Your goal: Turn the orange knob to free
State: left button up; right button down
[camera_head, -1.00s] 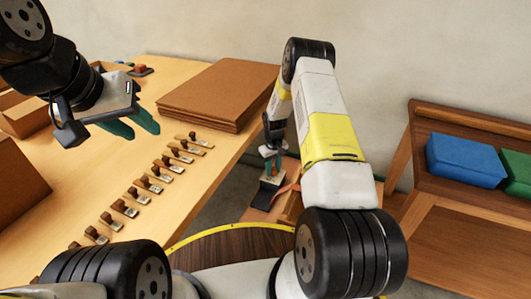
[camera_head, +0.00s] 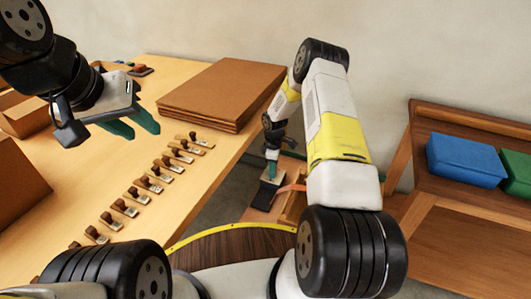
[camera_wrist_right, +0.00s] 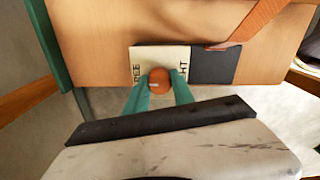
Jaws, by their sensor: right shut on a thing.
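The orange knob (camera_wrist_right: 159,81) sits on a pale label plate (camera_wrist_right: 146,58) in the right wrist view. Partly covered lettering reads like "FREE" on the left and "TIGHT" on the right. A small light mark shows on the knob's left side. My right gripper (camera_wrist_right: 159,88) is shut on the knob, with one green finger on each side. In the head view my right gripper (camera_head: 272,169) is over the small wooden piece beside the table, and the knob is hidden there. My left gripper (camera_head: 133,125) is open and empty above the table.
A row of several stamp-like pieces (camera_head: 152,185) lies on the table. Stacked brown boards (camera_head: 222,94) lie at the table's back edge. Blue (camera_head: 464,160) and green (camera_head: 517,170) blocks rest on a wooden rack (camera_head: 470,223) at the right. An orange strap (camera_wrist_right: 262,20) crosses near the plate.

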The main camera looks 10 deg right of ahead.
jog(key=shift+r+n, duration=0.1)
jog(key=shift+n, duration=0.5)
jog(key=c, duration=1.1)
grip_release()
notch_tip(320, 180, up, 8)
jog(key=shift+f, duration=0.15)
